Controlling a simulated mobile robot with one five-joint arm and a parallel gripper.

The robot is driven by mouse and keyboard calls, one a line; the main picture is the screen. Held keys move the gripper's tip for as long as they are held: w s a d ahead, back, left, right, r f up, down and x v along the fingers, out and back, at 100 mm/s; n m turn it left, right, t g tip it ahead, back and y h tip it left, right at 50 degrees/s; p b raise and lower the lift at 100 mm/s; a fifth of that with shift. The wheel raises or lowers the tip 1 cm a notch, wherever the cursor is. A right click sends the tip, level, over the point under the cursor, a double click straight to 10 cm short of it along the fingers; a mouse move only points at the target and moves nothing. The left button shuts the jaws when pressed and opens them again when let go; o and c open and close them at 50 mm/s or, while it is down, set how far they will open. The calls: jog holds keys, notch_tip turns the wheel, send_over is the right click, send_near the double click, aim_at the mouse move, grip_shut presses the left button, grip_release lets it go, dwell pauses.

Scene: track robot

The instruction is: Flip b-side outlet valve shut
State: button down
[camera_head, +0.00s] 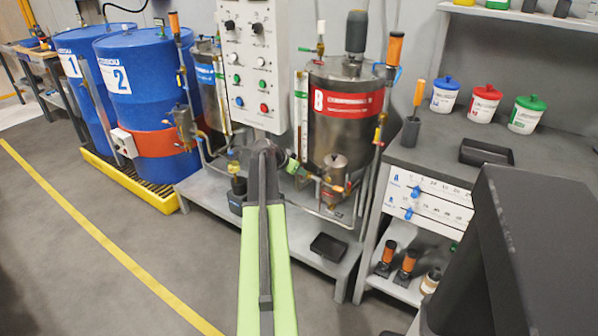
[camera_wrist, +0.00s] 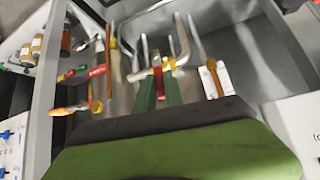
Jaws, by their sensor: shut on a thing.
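The B tank (camera_head: 345,135) is a steel vessel with a red label, standing on the lower bench right of the control panel. Small pipework and fittings (camera_head: 334,180) with red and yellow parts sit under it. In the wrist view my gripper (camera_wrist: 158,82) has two dark green fingers close together on a small red valve handle (camera_wrist: 157,76) with a yellow part above it. I take this for the b-side outlet valve, though blur and the fingers hide its exact angle. In the head view my arm and wrist cover part of this area.
Other red (camera_wrist: 97,71) and yellow (camera_wrist: 72,109) fittings and thin pipes crowd close to my gripper. A black tray (camera_head: 328,247) lies on the lower bench. A grey workbench (camera_head: 440,150) stands to the right. Open floor (camera_head: 110,240) lies to the left.

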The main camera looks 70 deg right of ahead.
jog(key=c, duration=1.4)
grip_release()
jog(key=shift+c, duration=0.2)
jog(key=p+v, duration=1.2)
jog(key=v, duration=0.5)
jog(key=shift+r, duration=0.15)
jog(key=shift+a, duration=0.1)
